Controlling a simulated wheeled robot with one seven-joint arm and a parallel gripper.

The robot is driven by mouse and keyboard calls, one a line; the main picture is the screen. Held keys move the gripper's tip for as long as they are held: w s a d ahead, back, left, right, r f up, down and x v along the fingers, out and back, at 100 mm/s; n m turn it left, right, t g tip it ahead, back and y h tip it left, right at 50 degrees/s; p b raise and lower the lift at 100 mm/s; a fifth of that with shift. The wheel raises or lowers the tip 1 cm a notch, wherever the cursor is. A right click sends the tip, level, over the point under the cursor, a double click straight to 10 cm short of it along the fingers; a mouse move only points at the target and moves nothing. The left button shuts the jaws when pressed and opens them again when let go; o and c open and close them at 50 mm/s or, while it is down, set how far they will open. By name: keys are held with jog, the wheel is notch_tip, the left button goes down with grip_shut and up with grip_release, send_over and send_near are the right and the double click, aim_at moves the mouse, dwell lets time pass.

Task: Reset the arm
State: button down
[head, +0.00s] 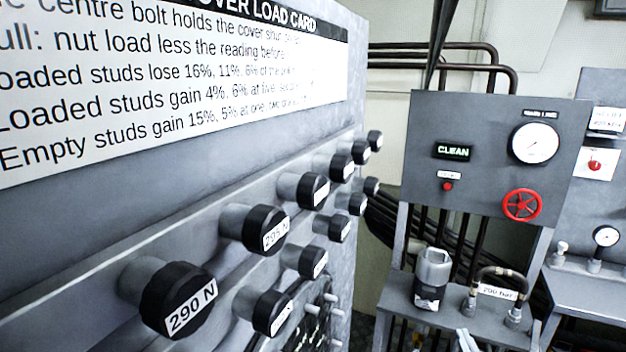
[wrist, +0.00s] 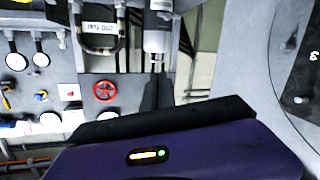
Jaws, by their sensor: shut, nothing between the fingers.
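My gripper (wrist: 157,78) shows in the wrist view. Its dark fingers are together beyond the purple hand, with nothing between them. The hand carries a small lit indicator. Behind the fingers is the grey gauge panel, which appears upside down in this view, with a red handwheel (wrist: 105,91) to their left. The fingers look apart from it.
In the head view, black-capped studs (head: 178,300) with load labels stick out at the left below a load card (head: 170,75). A panel (head: 480,115) with a CLEAN display, gauge and red handwheel (head: 522,205) stands at right.

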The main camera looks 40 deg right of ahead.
jog(key=s+a+r+n+t+y+b, duration=0.1)
jog(key=s+a+r+t+y, duration=0.15)
jog(key=a, duration=1.05)
jog(key=s+a+r+n+t+y, duration=0.1)
jog(key=a+t+y, duration=0.2)
jog(key=a, duration=1)
jog(key=s+a+f+n+g+y+b, duration=0.1)
jog(key=s+a+f+n+y, duration=0.1)
jog(key=s+a+n+y, duration=0.2)
jog(key=s+a+y, duration=0.3)
jog(key=s+a, duration=0.4)
jog(key=a, duration=0.2)
jog(key=shift+s+n, duration=0.25)
jog(key=shift+n, duration=0.05)
